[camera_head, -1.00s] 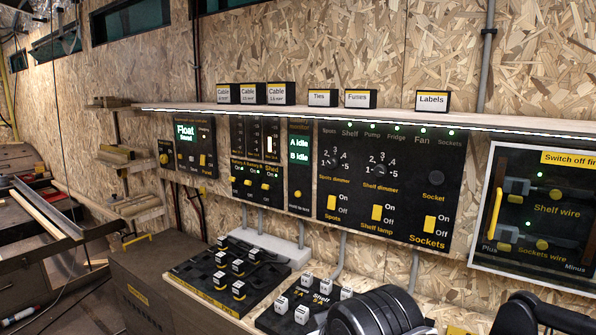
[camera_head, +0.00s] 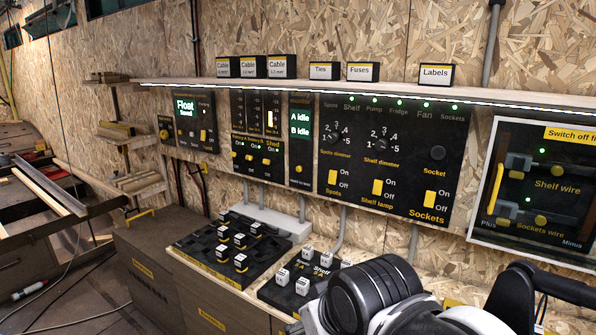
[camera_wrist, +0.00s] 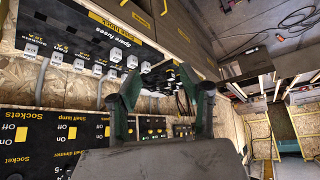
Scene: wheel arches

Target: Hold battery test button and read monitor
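A narrow black panel on the wall board has a lit display (camera_head: 300,123) reading "A idle" and "B idle". A round yellow button (camera_head: 299,169) sits below the display; its small lettering is hard to read. To its left, the battery panel (camera_head: 270,158) has several yellow switches and a lit white bar. My gripper (camera_wrist: 160,84) shows in the wrist view with its two green-grey fingers spread wide apart and nothing between them. It is apart from the button. In the head view my arm is at the lower right, and the fingers are not visible there.
A shelf (camera_head: 380,92) with labelled boxes runs above the panels. Fuse trays (camera_head: 205,245) with white-topped blocks stand on the bench below. Free space lies before the wall board.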

